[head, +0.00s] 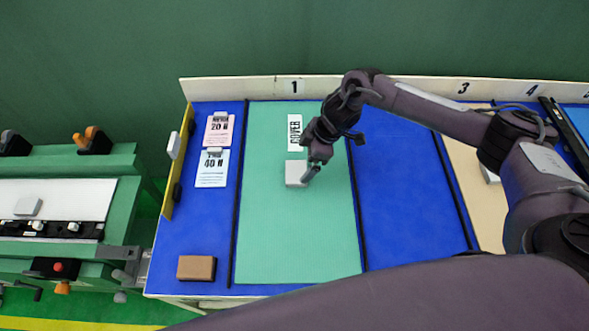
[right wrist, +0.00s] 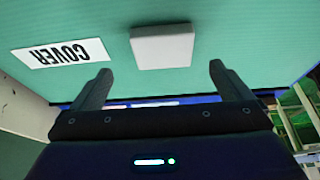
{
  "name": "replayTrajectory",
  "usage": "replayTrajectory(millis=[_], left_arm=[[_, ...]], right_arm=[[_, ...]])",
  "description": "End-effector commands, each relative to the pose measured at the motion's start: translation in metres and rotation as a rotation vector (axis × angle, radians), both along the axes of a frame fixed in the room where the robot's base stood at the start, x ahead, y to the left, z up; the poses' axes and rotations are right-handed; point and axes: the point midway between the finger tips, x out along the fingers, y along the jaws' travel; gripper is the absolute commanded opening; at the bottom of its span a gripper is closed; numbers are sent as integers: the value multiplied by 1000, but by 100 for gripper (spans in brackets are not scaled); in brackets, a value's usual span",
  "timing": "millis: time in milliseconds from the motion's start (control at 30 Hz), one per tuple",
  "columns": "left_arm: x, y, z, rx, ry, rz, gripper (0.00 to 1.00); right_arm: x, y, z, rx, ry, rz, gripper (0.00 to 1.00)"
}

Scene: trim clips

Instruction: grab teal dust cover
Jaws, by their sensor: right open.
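A pale grey square block (head: 294,172) lies on the teal panel (head: 290,240) just below the COVER label (head: 295,132). It looks grey rather than teal, and I see no separate teal cover. My right gripper (head: 309,174) is at the block's right side in the head view, partly overlapping it. In the right wrist view, the open, empty fingers (right wrist: 160,72) point towards the block (right wrist: 162,47), which lies beyond the fingertips and between their lines. Contact is not visible. My left gripper is not in view.
A brown block (head: 196,268) sits on the blue strip at left, below a pink card (head: 219,129) and a white card (head: 212,168). A yellow upright edge (head: 177,165) bounds the left side. A green bench (head: 60,160) stands further left. The lower teal panel is clear.

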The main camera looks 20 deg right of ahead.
Motion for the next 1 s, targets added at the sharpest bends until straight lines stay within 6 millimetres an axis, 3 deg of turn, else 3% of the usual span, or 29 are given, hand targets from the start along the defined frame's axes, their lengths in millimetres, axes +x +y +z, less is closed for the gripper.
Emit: replayTrajectory(millis=[333,667,1000], left_arm=[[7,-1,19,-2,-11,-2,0],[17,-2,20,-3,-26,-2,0],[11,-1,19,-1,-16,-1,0]], right_arm=[[0,18,-43,0,1,-1,98],[1,21,-51,1,-2,1,98],[1,21,-51,1,-1,0,54]])
